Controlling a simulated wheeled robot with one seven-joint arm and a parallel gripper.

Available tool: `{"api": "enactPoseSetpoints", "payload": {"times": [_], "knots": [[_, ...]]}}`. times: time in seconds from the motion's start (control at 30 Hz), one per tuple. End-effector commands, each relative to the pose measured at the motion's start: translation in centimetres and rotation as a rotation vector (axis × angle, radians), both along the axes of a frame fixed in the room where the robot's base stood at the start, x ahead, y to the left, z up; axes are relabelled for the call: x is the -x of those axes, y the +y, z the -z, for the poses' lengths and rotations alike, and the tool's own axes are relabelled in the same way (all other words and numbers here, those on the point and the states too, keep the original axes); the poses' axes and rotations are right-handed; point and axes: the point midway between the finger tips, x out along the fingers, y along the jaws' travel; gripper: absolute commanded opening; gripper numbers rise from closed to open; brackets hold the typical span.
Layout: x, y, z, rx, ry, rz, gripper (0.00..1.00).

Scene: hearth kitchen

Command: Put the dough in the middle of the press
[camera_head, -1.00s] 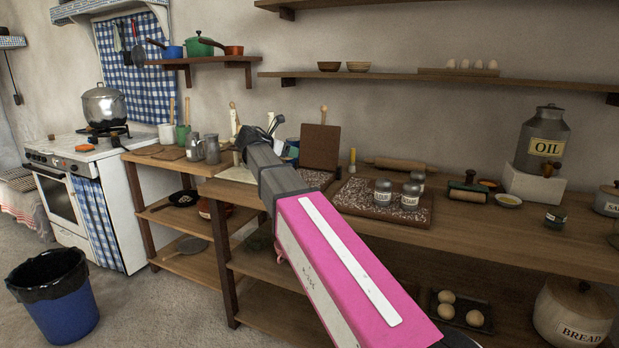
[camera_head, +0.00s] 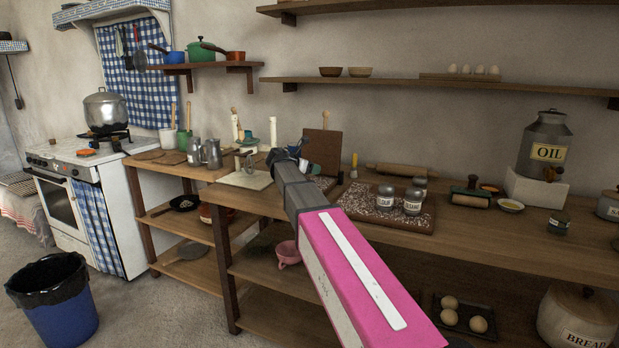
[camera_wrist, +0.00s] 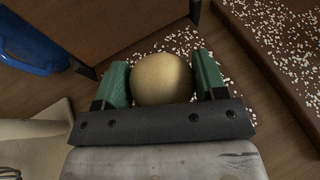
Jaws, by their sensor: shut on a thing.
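The dough is a round tan ball (camera_wrist: 161,80) between the green fingers of my gripper (camera_wrist: 163,82) in the wrist view. The gripper is shut on it. The press shows its speckled base (camera_wrist: 185,42) beyond the dough and its brown wooden plate (camera_wrist: 95,30) standing up at the upper left. In the head view the upright plate (camera_head: 324,150) stands on the counter, and my arm hides part of the base (camera_head: 326,183). The dough is hidden there. How high the dough is above the base I cannot tell.
A speckled board (camera_head: 368,212) with two labelled shakers (camera_head: 385,197) lies right of the press. A pale board (camera_head: 245,178) and metal jugs (camera_head: 212,154) are to the left. A rolling pin (camera_head: 402,170) lies behind. A pink cup (camera_head: 287,253) stands on the lower shelf.

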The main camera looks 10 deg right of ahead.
Motion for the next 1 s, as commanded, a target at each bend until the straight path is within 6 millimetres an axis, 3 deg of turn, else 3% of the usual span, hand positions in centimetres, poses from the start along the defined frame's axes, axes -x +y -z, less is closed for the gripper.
{"api": "enactPoseSetpoints", "payload": {"times": [0.23, 0.63, 0.7, 0.73, 1.0], "knots": [[0.1, 0.0, 3.2, 0.001, 0.002, 0.000, 0.52], [0.1, 0.0, 3.8, 0.001, 0.001, 0.000, 0.52], [0.0, 0.0, 3.8, 0.000, 0.000, 0.000, 0.81], [0.0, 0.0, 3.8, 0.000, 0.000, 0.000, 0.91], [0.0, 0.0, 3.7, 0.000, 0.000, 0.000, 0.91]]}}
